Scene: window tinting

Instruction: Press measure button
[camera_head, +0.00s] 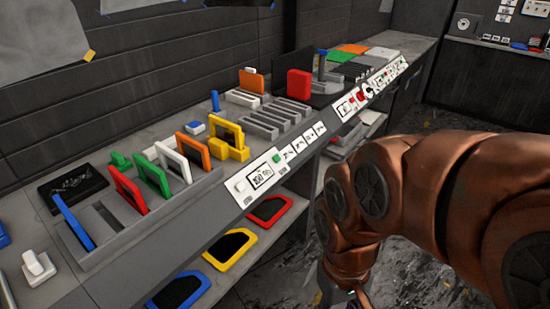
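A white sloped control panel (262,176) runs along the front edge of the workbench, with a small display, a white square button (240,187) at its left and a green button (277,158) at its right. A second panel (346,105) further right has a display, red buttons and a dark round knob. The labels are too small to read, so I cannot tell which one is the measure button. My copper-coloured arm fills the right side and bends down past the bottom edge, right of the panels. My gripper is not visible.
A grey rack (150,215) holds upright coloured frames on the bench (60,275). A yellow frame (229,140) stands behind the first panel, near a slotted grey block (270,120). Red, yellow and blue frames lie on the shelf below. The space before the first panel looks clear.

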